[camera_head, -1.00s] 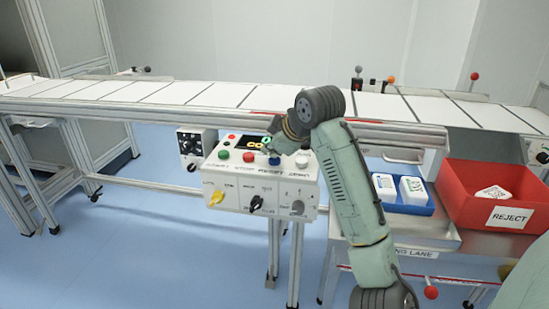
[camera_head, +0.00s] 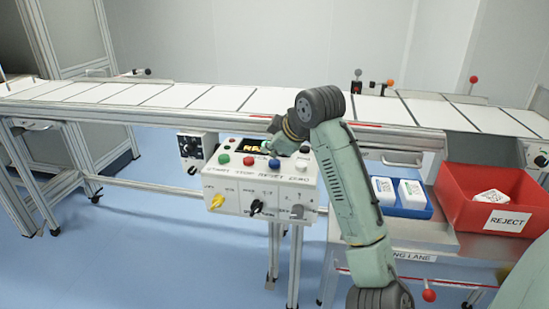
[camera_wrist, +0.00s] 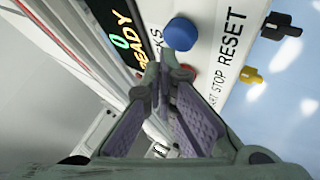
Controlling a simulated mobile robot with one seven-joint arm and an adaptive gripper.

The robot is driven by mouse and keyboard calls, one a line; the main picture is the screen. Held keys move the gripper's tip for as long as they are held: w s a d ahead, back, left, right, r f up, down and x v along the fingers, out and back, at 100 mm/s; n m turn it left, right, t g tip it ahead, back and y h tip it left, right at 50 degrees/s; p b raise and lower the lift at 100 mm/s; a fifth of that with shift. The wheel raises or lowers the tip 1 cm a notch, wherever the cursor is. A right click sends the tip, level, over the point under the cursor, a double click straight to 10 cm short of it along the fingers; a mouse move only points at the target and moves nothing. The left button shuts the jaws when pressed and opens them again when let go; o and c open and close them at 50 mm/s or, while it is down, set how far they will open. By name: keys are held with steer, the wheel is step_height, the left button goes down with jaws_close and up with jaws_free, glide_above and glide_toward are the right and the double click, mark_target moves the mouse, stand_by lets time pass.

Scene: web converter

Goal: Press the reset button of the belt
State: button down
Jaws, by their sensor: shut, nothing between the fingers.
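The control box (camera_head: 263,190) carries a row of green, red, blue and white buttons above the labels START, STOP, RESET and ZERO. The blue button (camera_head: 274,163), over RESET, also shows in the wrist view (camera_wrist: 181,34). My gripper (camera_head: 275,140) is over the back of the box, by the display and behind the blue button. In the wrist view my fingertips (camera_wrist: 165,68) are together and empty, with the blue button just beyond them and clear of them. The red button (camera_wrist: 189,71) is partly hidden by a finger. The display (camera_wrist: 122,35) reads READY with a 0.
The conveyor belt (camera_head: 170,94) runs behind the box. Yellow and black knobs (camera_head: 216,201) stick out of the box front. A blue tray (camera_head: 408,213) with white packs and a red REJECT bin (camera_head: 465,210) stand at right.

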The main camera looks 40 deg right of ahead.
mark_target(272, 162)
steer(key=shift+r, duration=0.3)
step_height(272, 162, up, 5)
steer(key=p, duration=0.4)
steer(key=shift+f, duration=0.1)
stand_by(0.8)
